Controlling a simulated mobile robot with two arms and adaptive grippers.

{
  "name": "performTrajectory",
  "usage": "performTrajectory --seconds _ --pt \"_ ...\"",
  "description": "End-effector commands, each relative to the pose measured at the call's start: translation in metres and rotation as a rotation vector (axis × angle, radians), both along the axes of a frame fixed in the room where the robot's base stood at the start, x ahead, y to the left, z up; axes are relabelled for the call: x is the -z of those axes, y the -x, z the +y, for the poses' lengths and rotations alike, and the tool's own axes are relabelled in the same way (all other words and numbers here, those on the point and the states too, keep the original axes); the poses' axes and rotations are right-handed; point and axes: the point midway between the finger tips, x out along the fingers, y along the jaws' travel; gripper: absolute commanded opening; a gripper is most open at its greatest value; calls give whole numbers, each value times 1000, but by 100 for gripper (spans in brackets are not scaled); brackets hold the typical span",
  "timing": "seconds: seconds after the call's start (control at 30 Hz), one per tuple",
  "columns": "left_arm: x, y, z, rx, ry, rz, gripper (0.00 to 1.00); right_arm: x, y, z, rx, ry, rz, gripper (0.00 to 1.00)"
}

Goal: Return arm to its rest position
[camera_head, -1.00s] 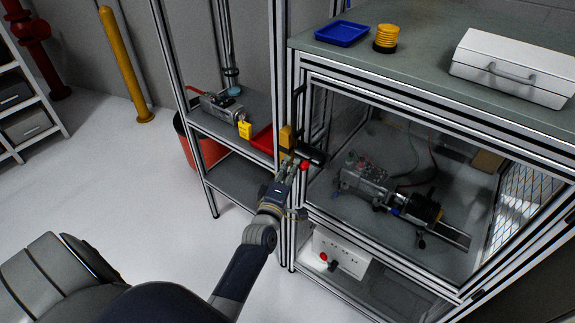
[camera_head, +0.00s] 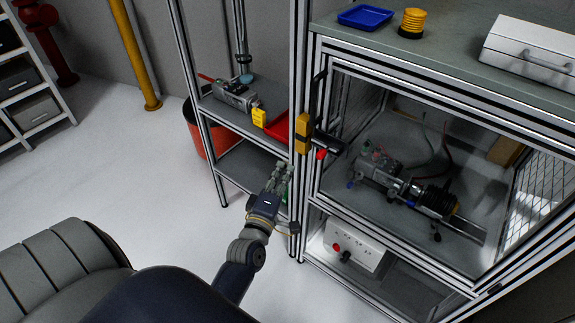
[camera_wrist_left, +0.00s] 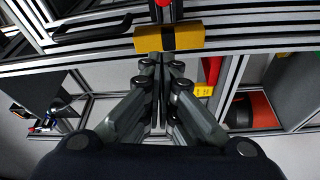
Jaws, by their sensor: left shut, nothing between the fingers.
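My left gripper (camera_head: 282,172) is in front of the shelf frame, below and left of the yellow and black latch block (camera_head: 303,132) on the cabinet post. In the left wrist view, my left gripper (camera_wrist_left: 160,75) has its fingers together with nothing between them. The yellow and black block (camera_wrist_left: 168,38) is just beyond the fingertips there. A black part with a red tip (camera_head: 324,150) sticks out beside the block and is apart from the gripper. My right gripper is not in view.
The framed cabinet (camera_head: 400,262) stands to the right, with a servo assembly (camera_head: 405,188) behind its clear door. The shelf (camera_head: 243,172) is to the left, with a red tray (camera_head: 277,126) and a yellow padlock (camera_head: 259,117) above. A red bin (camera_head: 197,132) stands behind.

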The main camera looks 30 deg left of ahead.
Motion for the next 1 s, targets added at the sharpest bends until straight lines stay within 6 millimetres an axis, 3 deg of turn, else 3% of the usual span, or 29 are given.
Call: performTrajectory --seconds 0.4,0.67,0.77,0.83,1.0 --pt "0 2 -1 0 1 0 0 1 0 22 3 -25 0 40" --pt "6 2 -3 5 -7 14 0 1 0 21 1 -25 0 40" --pt "35 1 -13 30 -47 86 0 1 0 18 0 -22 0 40" --pt "72 3 -25 64 -99 174 0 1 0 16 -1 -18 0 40" --pt "190 28 -64 207 -298 456 0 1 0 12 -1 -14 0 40"
